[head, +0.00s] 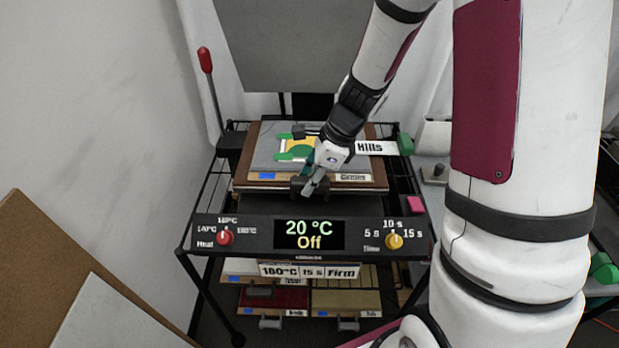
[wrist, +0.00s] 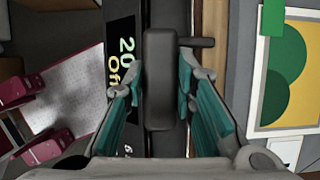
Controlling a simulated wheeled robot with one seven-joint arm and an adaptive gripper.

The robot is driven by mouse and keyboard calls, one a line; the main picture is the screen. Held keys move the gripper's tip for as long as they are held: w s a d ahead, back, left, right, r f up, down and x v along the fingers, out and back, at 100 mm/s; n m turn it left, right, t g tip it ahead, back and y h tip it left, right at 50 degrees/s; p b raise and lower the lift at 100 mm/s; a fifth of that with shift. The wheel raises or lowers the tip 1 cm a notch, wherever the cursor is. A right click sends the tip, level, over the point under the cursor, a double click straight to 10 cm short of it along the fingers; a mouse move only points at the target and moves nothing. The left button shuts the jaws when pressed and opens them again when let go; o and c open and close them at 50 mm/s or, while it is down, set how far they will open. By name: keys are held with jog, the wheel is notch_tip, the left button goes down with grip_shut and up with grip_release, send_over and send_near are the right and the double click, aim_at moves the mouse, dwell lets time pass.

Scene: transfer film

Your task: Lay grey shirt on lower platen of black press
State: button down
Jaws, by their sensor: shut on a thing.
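The grey shirt (head: 266,152) lies flat on a brown board (head: 372,188) and bears a yellow and green print. It also shows at the right of the wrist view (wrist: 238,75). The board is over the lower platen (head: 268,207) of the black press (head: 258,238); I cannot tell whether they touch. My gripper (head: 312,183) is at the board's front edge, shut on its black handle (head: 297,186). In the wrist view the teal fingers (wrist: 161,100) flank the handle. My wrist hides part of the shirt.
The grey upper plate (head: 290,45) stands raised behind. A red-knobbed lever (head: 205,62) rises at left. The panel display (head: 309,235) reads 20 °C, Off. Red (head: 285,299) and olive (head: 350,302) boards are on the shelf below. A "Hills" label (head: 372,148) is at right.

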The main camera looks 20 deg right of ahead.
jog(key=c, duration=1.2)
grip_release()
jog(key=shift+c, duration=0.2)
jog(key=v, duration=1.2)
jog(key=s+a+r+n+t+h, duration=0.1)
jog(key=s+a+r+n+h, duration=0.1)
jog(key=s+r+n, duration=0.4)
jog(key=s+a+r+n+t+h, duration=0.2)
jog(key=s+r+n, duration=0.4)
jog(key=s+n, duration=0.5)
jog(key=n, duration=0.5)
jog(key=shift+s+r+n+t, duration=0.3)
jog(key=shift+s+r, duration=0.1)
